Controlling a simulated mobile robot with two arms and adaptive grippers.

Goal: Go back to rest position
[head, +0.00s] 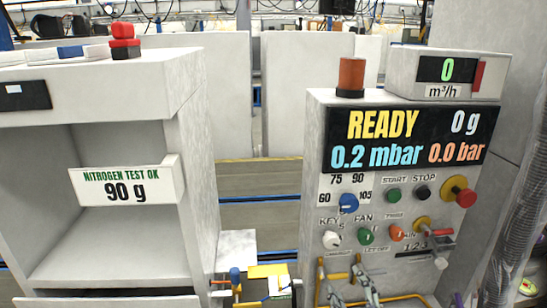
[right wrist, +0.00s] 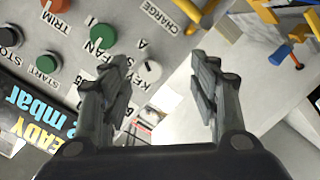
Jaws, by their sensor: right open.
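My right gripper (head: 352,279) is low in front of the control panel (head: 312,180) in the head view. In the right wrist view my right gripper (right wrist: 163,72) has its two dark fingers spread, with nothing between them. The panel's knobs and buttons lie beyond the fingers, including a green knob (right wrist: 103,37) and a white key knob (right wrist: 148,71). I cannot tell how far the fingertips are from the panel. My left gripper is not in view.
A white cabinet (head: 190,120) with an open shelf stands at the left, its sign reading "NITROGEN TEST OK 90 g". The panel display (head: 410,138) reads READY, 0 g, 0.2 mbar, 0.0 bar. A blue-handled fitting (head: 235,276) and yellow parts sit low between them.

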